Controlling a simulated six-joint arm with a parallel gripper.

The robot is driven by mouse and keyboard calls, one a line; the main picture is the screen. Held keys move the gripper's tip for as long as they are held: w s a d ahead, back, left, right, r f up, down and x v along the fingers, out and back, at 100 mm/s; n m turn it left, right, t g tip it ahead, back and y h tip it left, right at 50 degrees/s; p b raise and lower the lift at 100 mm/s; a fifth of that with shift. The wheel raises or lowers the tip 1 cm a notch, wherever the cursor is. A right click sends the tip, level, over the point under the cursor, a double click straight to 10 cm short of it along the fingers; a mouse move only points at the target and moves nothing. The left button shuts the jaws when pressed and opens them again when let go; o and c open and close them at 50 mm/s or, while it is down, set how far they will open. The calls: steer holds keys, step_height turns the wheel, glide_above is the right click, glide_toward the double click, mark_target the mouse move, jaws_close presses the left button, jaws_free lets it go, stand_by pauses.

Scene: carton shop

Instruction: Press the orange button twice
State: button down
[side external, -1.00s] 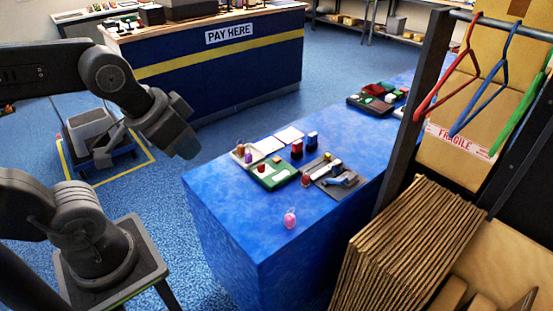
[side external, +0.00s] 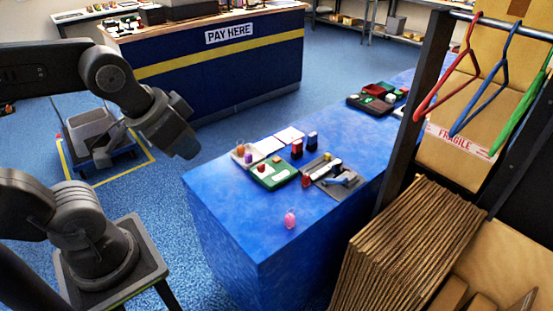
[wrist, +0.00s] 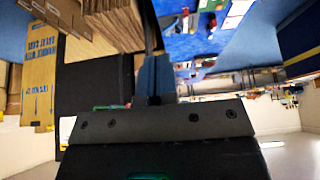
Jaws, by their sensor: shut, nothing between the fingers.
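No orange button can be made out for certain. In the side view, a small orange-red piece (side external: 241,149) and a purple piece (side external: 248,157) stand on a pale tray on the blue table; they are too small to identify. My gripper (side external: 192,152) is in the air to the left of the table's far left corner, apart from everything on it, pointing down and right. In the wrist view its fingers (wrist: 155,78) are together with nothing between them.
Stacked cardboard (side external: 400,245) and a hanger rack stand right. The front tabletop is mostly clear.

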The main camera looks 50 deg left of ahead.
steer(key=w+a+r+t+y, duration=0.1)
steer(key=w+a+y, duration=0.1)
steer(key=w+a, duration=0.4)
steer(key=w+a+t+y, duration=0.1)
steer(key=w+a+y, duration=0.15)
steer(key=w, duration=0.65)
steer(key=m+t+h, duration=0.2)
steer(key=m+h, duration=0.2)
steer(key=m, duration=0.4)
glide_above(277, 160)
step_height(277, 160, down, 24)
steer(key=shift+w+f+y, duration=0.1)
steer(key=shift+f+y, duration=0.1)
steer(key=shift+y, duration=0.05)
steer(key=shift+f, duration=0.1)
steer(key=shift+f, duration=4.3)
steer(key=shift+f, duration=0.1)
steer(key=shift+f, duration=0.3)
